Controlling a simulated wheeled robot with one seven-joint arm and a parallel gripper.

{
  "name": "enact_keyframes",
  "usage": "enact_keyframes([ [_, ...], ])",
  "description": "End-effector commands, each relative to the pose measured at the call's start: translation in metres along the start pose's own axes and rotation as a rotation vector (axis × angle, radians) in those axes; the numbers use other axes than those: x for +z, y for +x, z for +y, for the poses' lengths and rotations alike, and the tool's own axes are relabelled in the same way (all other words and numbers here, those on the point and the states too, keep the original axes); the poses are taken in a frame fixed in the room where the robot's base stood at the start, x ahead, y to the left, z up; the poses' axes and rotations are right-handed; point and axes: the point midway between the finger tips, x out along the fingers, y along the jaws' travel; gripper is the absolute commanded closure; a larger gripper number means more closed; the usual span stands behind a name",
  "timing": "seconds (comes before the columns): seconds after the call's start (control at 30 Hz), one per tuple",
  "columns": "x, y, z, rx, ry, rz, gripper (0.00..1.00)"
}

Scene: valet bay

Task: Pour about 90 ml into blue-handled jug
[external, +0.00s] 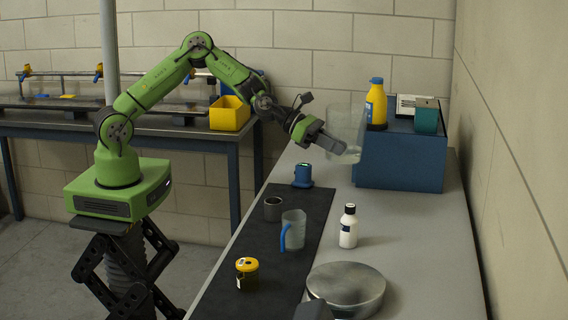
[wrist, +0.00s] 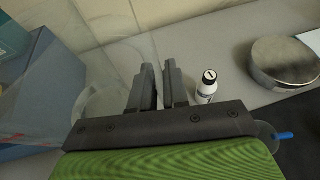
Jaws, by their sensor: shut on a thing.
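The blue-handled jug (external: 293,230) is clear and stands upright on the dark mat, its blue handle toward the left front. Part of it shows at the right edge of my gripper in the wrist view (wrist: 266,131). Whether it has liquid in it, I cannot tell. My gripper (external: 338,146) is shut on a large clear vessel (external: 346,122) and holds it above the bench, behind and to the right of the jug. The vessel also fills the left of the wrist view (wrist: 100,85). Its liquid level is not clear.
A white bottle (external: 348,230), a round metal disc (external: 346,286), a yellow-lidded jar (external: 247,274), a dark cup (external: 273,208) and a blue object (external: 303,175) stand near the jug. A blue box (external: 400,165) bearing a yellow bottle (external: 376,104) is close to the vessel's right.

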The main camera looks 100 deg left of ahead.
Motion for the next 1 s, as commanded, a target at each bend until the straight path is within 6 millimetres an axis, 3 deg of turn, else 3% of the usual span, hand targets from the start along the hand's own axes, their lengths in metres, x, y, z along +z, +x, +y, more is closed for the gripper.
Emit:
enact_keyframes([
  [0.27,-0.07,-0.036,-0.012,-0.195,0.072,-0.003,1.0],
  [0.43,-0.099,-0.08,-0.037,-0.355,0.145,-0.012,1.0],
  [0.73,-0.106,-0.143,-0.093,-0.573,0.249,-0.024,1.0],
  [0.87,-0.1,-0.157,-0.123,-0.637,0.28,-0.03,1.0],
  [1.0,-0.096,-0.157,-0.16,-0.673,0.298,-0.036,1.0],
])
